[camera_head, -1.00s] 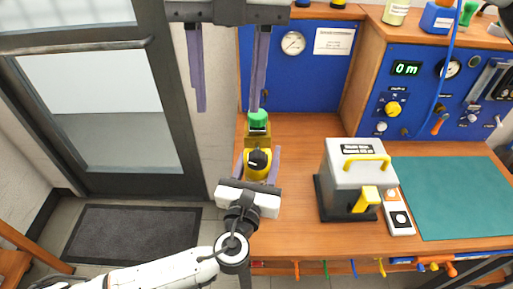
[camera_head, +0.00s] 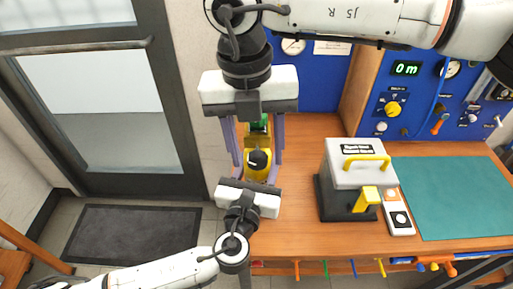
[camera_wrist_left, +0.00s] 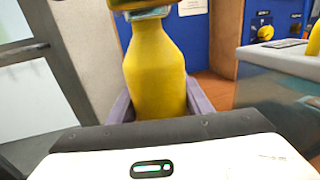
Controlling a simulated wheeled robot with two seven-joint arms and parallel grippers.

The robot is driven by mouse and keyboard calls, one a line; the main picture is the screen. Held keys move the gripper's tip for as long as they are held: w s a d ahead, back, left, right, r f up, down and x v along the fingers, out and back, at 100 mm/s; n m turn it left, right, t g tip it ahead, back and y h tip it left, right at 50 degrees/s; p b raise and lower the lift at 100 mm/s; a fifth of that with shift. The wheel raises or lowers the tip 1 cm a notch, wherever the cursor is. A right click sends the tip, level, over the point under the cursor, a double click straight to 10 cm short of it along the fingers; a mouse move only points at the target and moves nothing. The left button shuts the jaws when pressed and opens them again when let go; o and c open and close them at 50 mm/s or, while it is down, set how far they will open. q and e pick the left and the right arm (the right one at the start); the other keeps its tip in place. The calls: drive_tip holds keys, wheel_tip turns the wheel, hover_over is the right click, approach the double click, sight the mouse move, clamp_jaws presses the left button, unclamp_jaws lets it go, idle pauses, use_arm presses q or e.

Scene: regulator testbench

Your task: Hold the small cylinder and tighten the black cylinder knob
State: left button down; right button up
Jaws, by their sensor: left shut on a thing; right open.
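The small yellow cylinder (camera_head: 257,173) stands at the left end of the wooden bench, with a black round knob (camera_head: 258,160) on it. My left gripper (camera_head: 257,178) comes from the front and is shut on the cylinder. In the left wrist view the yellow body (camera_wrist_left: 155,75) stands upright between the purple fingers; the knob is out of that view. My right gripper (camera_head: 256,152) comes from the back, open, its fingers spread on either side of the green part behind the knob. The green part is partly hidden by the right gripper, and I cannot tell whether the fingers touch anything.
A grey box (camera_head: 345,178) with yellow handles stands right of the cylinder, beside a small switch panel (camera_head: 398,212). A teal mat (camera_head: 450,195) covers the right of the bench. A blue gauge panel (camera_head: 320,85) stands behind. Bare wood (camera_head: 295,210) lies between cylinder and box.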

drive_tip(key=shift+f, duration=0.1)
drive_tip(key=c, duration=1)
drive_tip(key=shift+c, duration=0.2)
drive_tip(key=shift+d+y, duration=0.1)
drive_tip(key=shift+y, duration=0.3)
drive_tip(key=y, duration=0.3)
drive_tip(key=shift+d+f+y, duration=0.15)
drive_tip(key=shift+d+y, duration=0.15)
drive_tip(key=shift+d, duration=0.1)
drive_tip(key=y, duration=0.5)
drive_tip(key=shift+s+d+f+y, duration=0.1)
drive_tip(key=shift+d+f+y, duration=0.2)
drive_tip(key=shift+d, duration=0.05)
drive_tip(key=shift+d+f+y, duration=0.1)
drive_tip(key=shift+f+y, duration=0.1)
drive_tip(key=shift+y, duration=1.25)
drive_tip(key=shift+f+y, duration=0.15)
drive_tip(key=shift+y, duration=1.35)
drive_tip(key=shift+d+f+y, duration=0.1)
drive_tip(key=shift+f+y, duration=0.1)
drive_tip(key=shift+y, duration=1.25)
